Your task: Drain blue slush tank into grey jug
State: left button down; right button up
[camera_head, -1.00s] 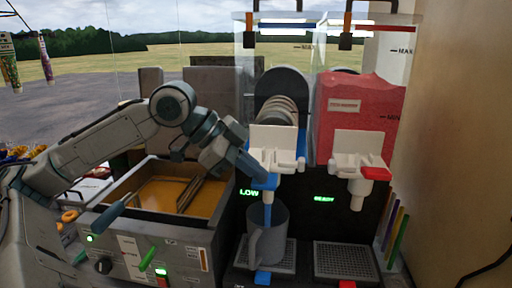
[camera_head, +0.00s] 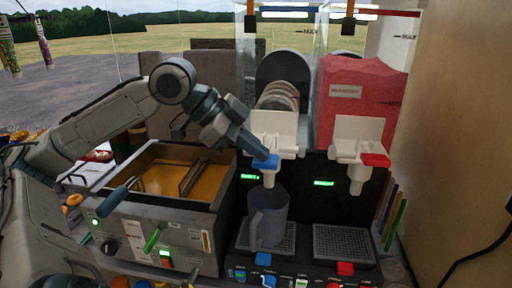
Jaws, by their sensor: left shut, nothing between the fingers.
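The blue slush tank (camera_head: 293,62) stands at the back of the machine. It is clear, and its auger discs show with no blue slush visible in it. Its white tap has a blue lever (camera_head: 265,162). My left gripper (camera_head: 266,158) is shut and empty, its tips at the blue lever; whether they touch it I cannot tell. The grey jug (camera_head: 269,218) stands upright on the left drip grid under the blue tap's spout. Its inside is hidden. No stream shows from the spout. My right gripper is not in view.
A red slush tank (camera_head: 362,95) with a red-levered tap stands to the right, over an empty drip grid (camera_head: 345,244). A fryer (camera_head: 150,205) with brown oil and a blue-grey handle stands to the left. Coloured straws (camera_head: 396,220) stand near the right wall.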

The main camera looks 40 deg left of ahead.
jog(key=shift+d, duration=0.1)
